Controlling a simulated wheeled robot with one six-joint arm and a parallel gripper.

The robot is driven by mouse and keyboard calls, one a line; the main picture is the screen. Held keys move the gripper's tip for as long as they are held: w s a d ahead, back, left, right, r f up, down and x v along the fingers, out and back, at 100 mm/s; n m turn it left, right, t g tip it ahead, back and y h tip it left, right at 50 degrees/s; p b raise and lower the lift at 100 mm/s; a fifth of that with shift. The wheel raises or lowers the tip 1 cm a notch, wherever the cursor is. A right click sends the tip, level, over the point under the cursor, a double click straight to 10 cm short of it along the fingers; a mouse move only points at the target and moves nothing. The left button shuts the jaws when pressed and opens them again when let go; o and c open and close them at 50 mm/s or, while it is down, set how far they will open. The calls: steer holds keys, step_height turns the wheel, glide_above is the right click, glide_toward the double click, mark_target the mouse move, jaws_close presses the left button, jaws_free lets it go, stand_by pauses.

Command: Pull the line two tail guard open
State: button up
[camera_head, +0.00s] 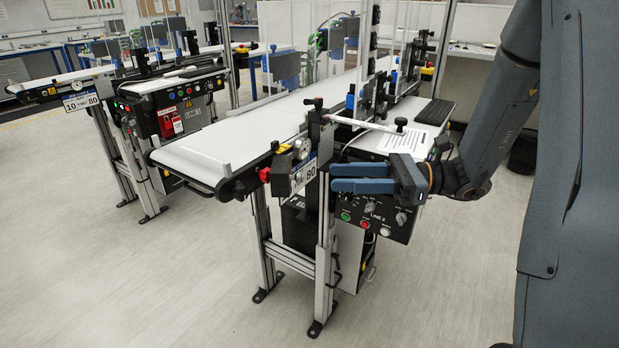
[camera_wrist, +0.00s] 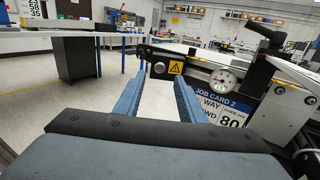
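The line two conveyor (camera_head: 255,125) stands in the middle of the head view, with its tail end at the lower left. A thin pale strip (camera_head: 224,168) lies by that end, beside a black side rail; I cannot tell for sure which part is the tail guard. A red knob (camera_head: 264,174) sits on the near side. My gripper (camera_head: 333,178) is open and empty, its two blue fingers pointing left in front of the conveyor frame. In the wrist view, my gripper (camera_wrist: 159,78) shows a gap between the fingers, with a black rail and warning label (camera_wrist: 177,68) beyond.
The line 2 control panel (camera_head: 372,212) is just below my gripper. A gauge (camera_wrist: 222,79) and job card 2 (camera_wrist: 222,104) are right of the fingers. A black clamp lever (camera_wrist: 268,32) stands above them. Line 1 (camera_head: 175,105) is behind left. Floor at left is clear.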

mark_target(287, 176)
steer(key=a+p, duration=0.1)
steer(key=a, duration=0.6)
steer(key=shift+w+a, duration=0.25)
steer(key=shift+w, duration=0.15)
steer(key=shift+c, duration=0.2)
jaws_close()
